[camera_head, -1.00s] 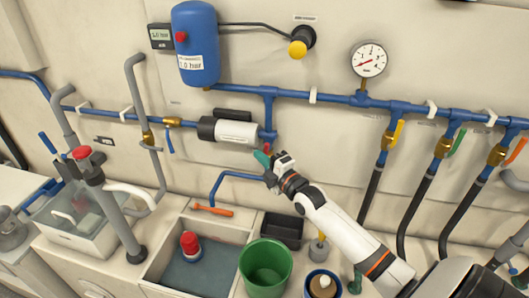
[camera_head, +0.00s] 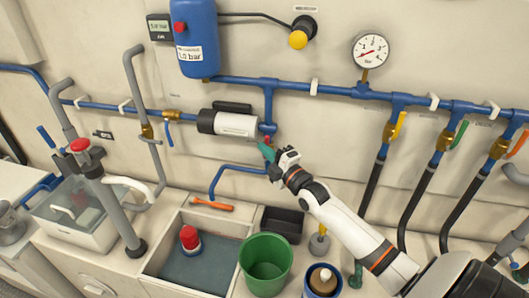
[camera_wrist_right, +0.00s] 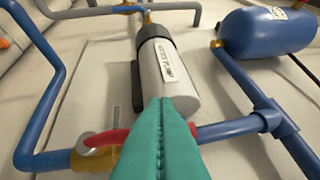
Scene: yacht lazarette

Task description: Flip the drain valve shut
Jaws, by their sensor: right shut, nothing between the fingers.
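A valve with a red lever (camera_wrist_right: 105,138) and a brass body (camera_wrist_right: 90,160) shows in the wrist view, just left of my fingers. I take it to be the drain valve. In the head view only a small bit of red (camera_head: 267,138) shows at the pipe below the white cylinder. My right gripper (camera_head: 266,149) is shut and empty, its teal fingers right by that red bit. The shut fingers (camera_wrist_right: 160,105) also show in the wrist view. My left gripper is out of view.
A white cylinder with a black cap (camera_head: 235,124) sits on the blue pipe close to my gripper. A blue tank (camera_head: 194,40) and a gauge (camera_head: 370,50) are higher up. A green bucket (camera_head: 265,262) and an open sink (camera_head: 200,250) stand below. Hoses with valves hang right.

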